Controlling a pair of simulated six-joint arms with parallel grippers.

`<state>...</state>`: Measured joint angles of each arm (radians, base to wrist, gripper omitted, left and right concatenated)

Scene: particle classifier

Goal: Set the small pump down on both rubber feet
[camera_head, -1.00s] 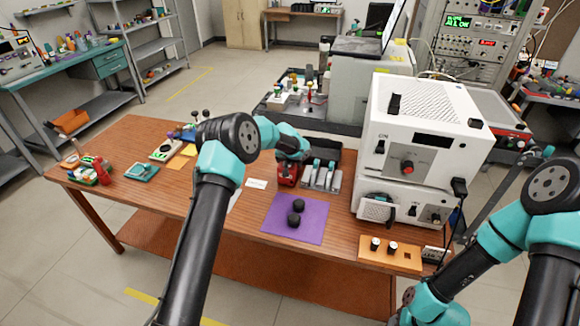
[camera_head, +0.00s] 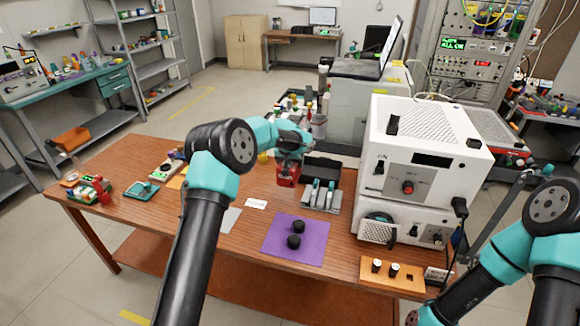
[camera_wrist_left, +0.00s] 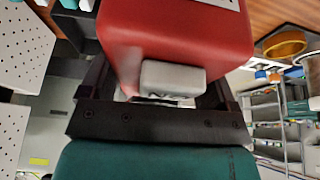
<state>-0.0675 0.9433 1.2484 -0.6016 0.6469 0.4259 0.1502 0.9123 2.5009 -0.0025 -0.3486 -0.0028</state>
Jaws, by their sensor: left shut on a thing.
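The small red pump (camera_head: 288,176) is held by my left gripper (camera_head: 291,160) above the back of the wooden table. In the left wrist view the red pump (camera_wrist_left: 180,45) fills the space between the dark jaws, with a grey block on its near side. Two black rubber feet (camera_head: 298,227) (camera_head: 294,242) stand on a purple mat (camera_head: 279,249), in front of the pump and apart from it. My right gripper is out of view; only part of my right arm shows at the right.
A grey rack (camera_head: 320,205) stands just right of the pump. A white instrument stack (camera_head: 420,150) blocks the right side. An orange block with knobs (camera_head: 392,283) is at the front right. The table left of the mat is mostly clear.

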